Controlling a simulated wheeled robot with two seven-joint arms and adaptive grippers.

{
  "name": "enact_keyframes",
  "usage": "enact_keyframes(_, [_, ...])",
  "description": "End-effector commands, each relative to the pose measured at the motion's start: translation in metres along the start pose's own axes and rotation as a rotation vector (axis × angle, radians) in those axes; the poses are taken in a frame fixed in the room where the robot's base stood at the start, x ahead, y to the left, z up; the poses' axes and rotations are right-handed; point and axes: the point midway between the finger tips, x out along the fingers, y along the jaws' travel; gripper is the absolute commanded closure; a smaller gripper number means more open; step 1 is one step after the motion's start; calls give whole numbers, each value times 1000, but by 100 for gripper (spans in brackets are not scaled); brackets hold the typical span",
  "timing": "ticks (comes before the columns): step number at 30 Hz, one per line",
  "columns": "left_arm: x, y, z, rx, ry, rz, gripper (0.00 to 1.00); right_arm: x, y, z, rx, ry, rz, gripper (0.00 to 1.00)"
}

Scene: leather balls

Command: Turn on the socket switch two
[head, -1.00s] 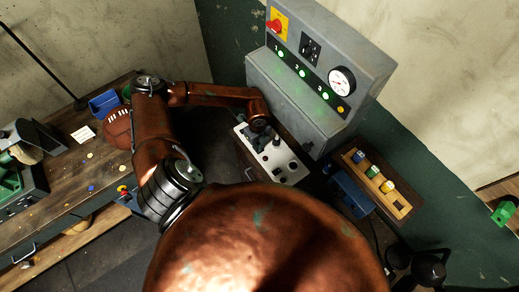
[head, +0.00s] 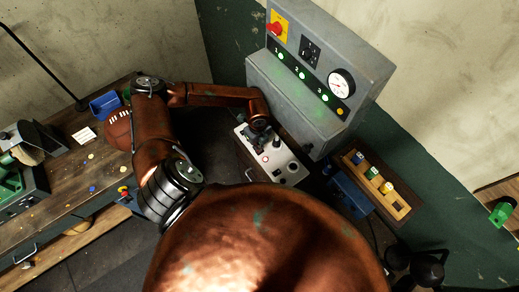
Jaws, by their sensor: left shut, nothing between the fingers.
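A white-topped panel (head: 291,165) with dark round sockets and small knobs sits on a low box in front of the grey control cabinet. My left gripper (head: 263,139) is over the upper middle of this panel, pointing down, shut and empty. It hides part of the panel top, so I cannot tell which switch is under it or whether it touches. The switch labels and positions are too small to read.
The grey cabinet (head: 300,108) behind the panel has green lights numbered 1 to 3, a gauge (head: 341,83) and a red button (head: 274,28). A wooden tray (head: 401,208) with coloured blocks is at right.

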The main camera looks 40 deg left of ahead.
Motion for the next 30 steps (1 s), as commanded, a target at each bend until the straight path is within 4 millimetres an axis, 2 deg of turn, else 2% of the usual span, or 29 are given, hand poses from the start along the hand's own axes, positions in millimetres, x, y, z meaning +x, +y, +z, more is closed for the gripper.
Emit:
enact_keyframes(18, [-49, 0, 0, 0, -1, 1, 100, -33, 4, -4, -1, 1, 4, 100])
enact_keyframes(30, [-51, 0, 0, 0, -1, 2, 100, -34, 7, -3, -2, 1, 7, 100])
